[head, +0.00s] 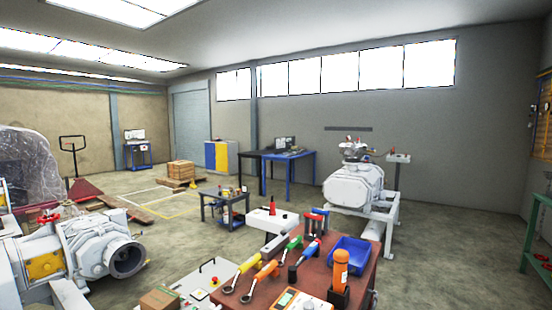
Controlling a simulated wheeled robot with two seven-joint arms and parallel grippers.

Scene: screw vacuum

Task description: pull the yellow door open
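A low grey cabinet (234,158) stands far off by the back wall, left of the middle in the head view. Neither of my grippers is in view.
A pump (100,245) stands at left. A small table (210,200) and pallet (178,183) stand before the cabinet. Open floor lies right.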

